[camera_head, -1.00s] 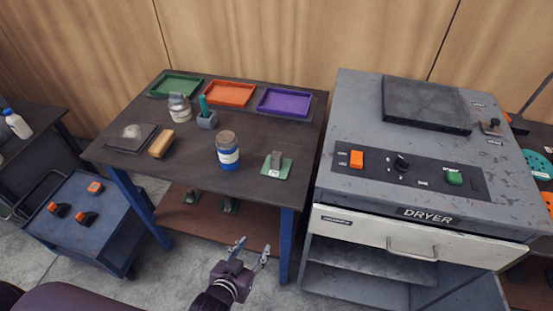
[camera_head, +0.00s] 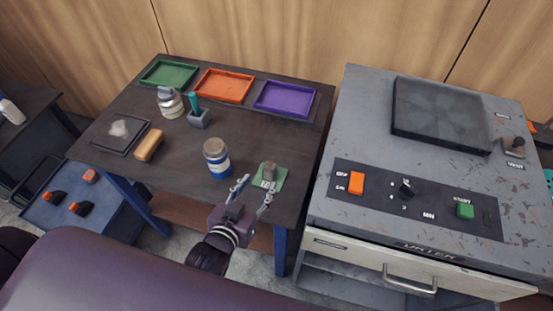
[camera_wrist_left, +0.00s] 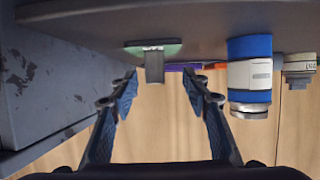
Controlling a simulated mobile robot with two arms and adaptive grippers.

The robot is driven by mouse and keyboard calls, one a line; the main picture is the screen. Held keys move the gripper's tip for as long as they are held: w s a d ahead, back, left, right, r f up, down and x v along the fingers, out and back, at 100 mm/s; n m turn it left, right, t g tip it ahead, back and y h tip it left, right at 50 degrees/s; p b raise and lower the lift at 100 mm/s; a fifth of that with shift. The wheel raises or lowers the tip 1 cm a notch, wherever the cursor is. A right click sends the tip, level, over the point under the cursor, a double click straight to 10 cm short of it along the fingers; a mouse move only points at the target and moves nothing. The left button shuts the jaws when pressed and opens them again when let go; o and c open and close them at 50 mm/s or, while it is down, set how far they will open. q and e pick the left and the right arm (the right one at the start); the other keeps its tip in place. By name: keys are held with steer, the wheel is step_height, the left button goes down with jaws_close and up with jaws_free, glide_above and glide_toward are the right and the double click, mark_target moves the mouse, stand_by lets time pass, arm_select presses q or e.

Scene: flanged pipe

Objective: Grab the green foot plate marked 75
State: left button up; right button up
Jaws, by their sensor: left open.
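The green foot plate (camera_head: 282,181) lies flat near the front right of the dark table, with a grey upright block on it. Its small white label is too small to read. My left gripper (camera_head: 252,196) is open and empty at the table's front edge, just short of the plate, its fingers pointing toward it. In the left wrist view, which is upside down, the green plate (camera_wrist_left: 170,48) and its grey block (camera_wrist_left: 154,66) show ahead, with the block lined up between the open fingertips (camera_wrist_left: 160,84). My right gripper is not in view.
A blue-and-white jar (camera_head: 216,158) stands close left of the plate. The dryer (camera_head: 400,190) stands right of the table. A tan block (camera_head: 149,145), a glass jar (camera_head: 170,103), a grey holder (camera_head: 199,118) and green, orange and purple trays (camera_head: 284,99) are farther off.

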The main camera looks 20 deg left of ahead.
mark_target(268, 175)
arm_select(q)
steer(key=shift+w+f, duration=0.1)
steer(key=shift+w, duration=0.45)
steer(key=shift+w+d+f, duration=0.1)
steer(key=shift+w, duration=0.45)
steer(key=shift+w+d+f+p, duration=0.15)
steer(key=shift+w+d+p, duration=0.05)
steer(key=shift+w+p, duration=0.25)
steer(key=shift+w+d+f+p, duration=0.15)
steer(key=shift+w+p, duration=0.15)
steer(key=shift+w, duration=0.2)
steer(key=x, duration=0.3)
steer(key=shift+w+d+p, duration=0.1)
steer(key=shift+d+p, duration=0.05)
steer(key=shift+p, duration=0.15)
steer(key=shift+w+f, duration=0.1)
steer(key=shift+f, duration=0.05)
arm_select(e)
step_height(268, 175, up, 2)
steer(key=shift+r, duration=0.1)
arm_select(q)
steer(key=shift+c, duration=0.2)
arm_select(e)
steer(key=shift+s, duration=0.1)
arm_select(q)
jaws_close()
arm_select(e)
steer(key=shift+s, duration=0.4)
